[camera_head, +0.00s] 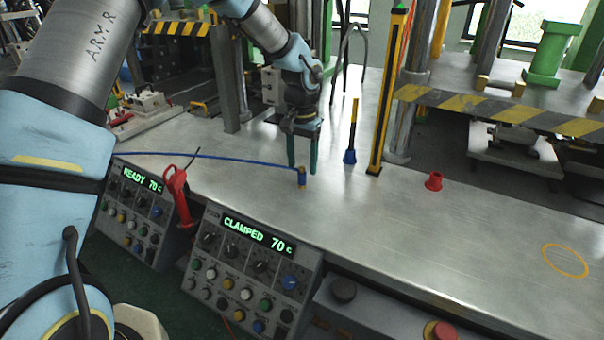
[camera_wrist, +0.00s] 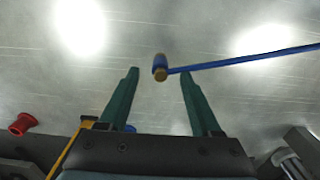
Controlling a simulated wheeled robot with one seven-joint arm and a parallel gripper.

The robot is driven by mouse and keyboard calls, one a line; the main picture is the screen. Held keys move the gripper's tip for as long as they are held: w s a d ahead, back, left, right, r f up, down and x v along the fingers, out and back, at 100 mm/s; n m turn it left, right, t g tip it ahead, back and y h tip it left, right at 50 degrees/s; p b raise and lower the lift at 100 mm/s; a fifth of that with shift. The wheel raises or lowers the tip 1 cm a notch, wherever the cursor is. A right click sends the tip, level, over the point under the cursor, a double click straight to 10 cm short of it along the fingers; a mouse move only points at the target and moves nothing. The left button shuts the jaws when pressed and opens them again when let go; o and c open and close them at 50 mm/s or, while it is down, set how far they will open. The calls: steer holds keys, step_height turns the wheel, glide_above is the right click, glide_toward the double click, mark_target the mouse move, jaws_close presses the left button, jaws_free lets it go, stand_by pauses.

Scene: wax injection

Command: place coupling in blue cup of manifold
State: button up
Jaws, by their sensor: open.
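The coupling (camera_head: 302,178) is a small brass-coloured piece with a blue band, standing on the metal bench with a thin blue hose attached. In the wrist view the coupling (camera_wrist: 160,68) shows between the fingertips, with clear space on both sides. My gripper (camera_head: 302,163) is open, its two green fingers pointing down at the coupling; I cannot tell how much height is left between them. The blue cup (camera_head: 350,157) stands on the bench to the right of my gripper, with a thin yellow-and-black rod rising at it. It is mostly hidden behind a finger in the wrist view.
A red cup (camera_head: 433,182) stands further right. A tall yellow-and-black post (camera_head: 387,105) stands between the cups. The blue hose (camera_head: 225,157) runs left across the bench. Control boxes (camera_head: 250,270) line the front edge. The right of the bench, around a yellow ring (camera_head: 565,261), is clear.

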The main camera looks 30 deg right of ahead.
mark_target(302, 173)
steer(key=shift+f, duration=1.2)
jaws_close()
